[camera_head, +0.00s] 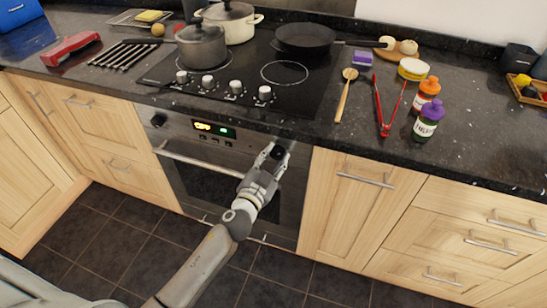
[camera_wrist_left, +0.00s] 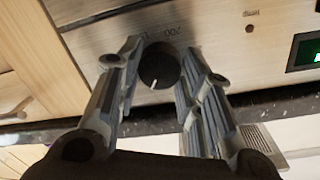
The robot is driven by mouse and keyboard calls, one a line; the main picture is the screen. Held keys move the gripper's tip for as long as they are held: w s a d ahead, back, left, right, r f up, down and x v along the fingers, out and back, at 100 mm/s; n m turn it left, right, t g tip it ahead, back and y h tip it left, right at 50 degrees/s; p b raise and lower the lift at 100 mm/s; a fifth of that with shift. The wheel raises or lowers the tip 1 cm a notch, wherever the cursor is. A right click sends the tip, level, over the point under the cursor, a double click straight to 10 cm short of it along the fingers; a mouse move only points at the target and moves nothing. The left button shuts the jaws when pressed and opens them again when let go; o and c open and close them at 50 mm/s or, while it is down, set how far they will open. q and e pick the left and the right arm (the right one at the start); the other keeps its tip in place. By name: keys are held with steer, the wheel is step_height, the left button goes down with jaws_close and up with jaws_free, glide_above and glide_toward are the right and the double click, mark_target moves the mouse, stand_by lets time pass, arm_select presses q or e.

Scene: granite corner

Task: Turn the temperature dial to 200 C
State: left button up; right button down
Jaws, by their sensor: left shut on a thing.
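The temperature dial (camera_wrist_left: 160,70) is a round black knob on the steel oven panel (camera_head: 190,134). In the left wrist view its white mark is at the knob's lower edge, and a "200" label (camera_wrist_left: 172,31) reads upside down just above the knob. My left gripper (camera_wrist_left: 162,55) has a finger on each side of the dial and is shut on it. In the head view the left gripper (camera_head: 274,154) is at the right end of the panel and mostly hides this knob. My right gripper is not in view.
The oven handle (camera_head: 200,162) runs below the panel, close to my left arm. A lit display (camera_head: 213,130) and another black knob (camera_head: 158,120) are further left. The worktop above holds pots, a pan (camera_head: 305,38), red tongs (camera_head: 385,110) and bottles (camera_head: 428,120).

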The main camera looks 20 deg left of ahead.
arm_select(q)
steer(key=m, duration=0.4)
steer(key=shift+r+m, duration=0.15)
steer(key=shift+m, duration=0.15)
steer(key=m+y, duration=0.1)
steer(key=m, duration=0.3)
steer(key=shift+p, duration=0.35)
steer(key=m, duration=0.4)
steer(key=shift+d+m, duration=0.1)
steer(key=shift+m, duration=0.2)
steer(key=m, duration=0.4)
steer(key=shift+y, duration=0.3)
steer(key=m, duration=0.3)
steer(key=shift+m+p, duration=0.3)
steer(key=shift+p, duration=0.05)
steer(key=m, duration=0.4)
steer(key=shift+d+y+p, duration=0.1)
steer(key=shift+y+p, duration=0.2)
steer(key=shift+p, duration=0.05)
steer(key=m+p, duration=0.1)
steer(key=m, duration=0.3)
steer(key=shift+t, duration=0.3)
steer(key=shift+f+m+p, duration=0.15)
steer(key=shift+m+p, duration=0.1)
steer(key=shift+m, duration=0.85)
steer(key=shift+f+m+p, duration=0.15)
steer(key=shift+m+p, duration=0.05)
steer(key=shift+m, duration=0.9)
